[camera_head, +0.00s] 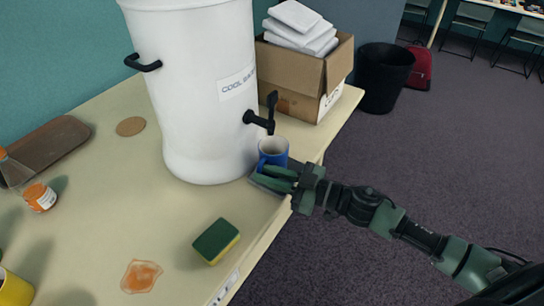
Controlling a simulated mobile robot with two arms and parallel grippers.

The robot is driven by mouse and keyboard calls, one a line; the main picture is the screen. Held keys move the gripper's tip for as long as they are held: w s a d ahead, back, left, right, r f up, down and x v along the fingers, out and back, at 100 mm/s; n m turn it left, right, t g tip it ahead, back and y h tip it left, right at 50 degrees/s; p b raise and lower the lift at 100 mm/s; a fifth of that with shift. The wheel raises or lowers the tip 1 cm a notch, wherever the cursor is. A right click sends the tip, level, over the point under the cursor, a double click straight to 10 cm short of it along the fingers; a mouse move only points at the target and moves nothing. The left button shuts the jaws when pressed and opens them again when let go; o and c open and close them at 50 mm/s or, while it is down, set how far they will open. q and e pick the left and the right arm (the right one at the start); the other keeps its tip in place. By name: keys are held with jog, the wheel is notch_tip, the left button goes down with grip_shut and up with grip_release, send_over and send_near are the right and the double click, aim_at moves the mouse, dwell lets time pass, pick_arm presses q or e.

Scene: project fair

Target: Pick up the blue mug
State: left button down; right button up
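The blue mug (274,153) stands upright with its open top showing, below the black tap (262,116) of the white water dispenser (203,95). My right gripper (270,179) reaches in from the right. Its green fingers point left and lie low at the near side of the mug, overlapping its lower part in the picture. I cannot tell whether they touch the mug or how wide apart they are. The mug's base is hidden behind them. My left gripper is out of view.
On the pale table (120,197) are a green and yellow sponge (216,241), an orange stain (141,276), an orange-labelled jar (39,197), a brown tray (48,148) and a yellow object (14,289). A cardboard box (305,75) with white cloths stands behind the mug.

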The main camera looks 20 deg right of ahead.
jog(key=shift+w+a, duration=0.2)
jog(key=shift+a, duration=0.05)
grip_shut()
jog(key=shift+r, duration=0.1)
dwell(1.2)
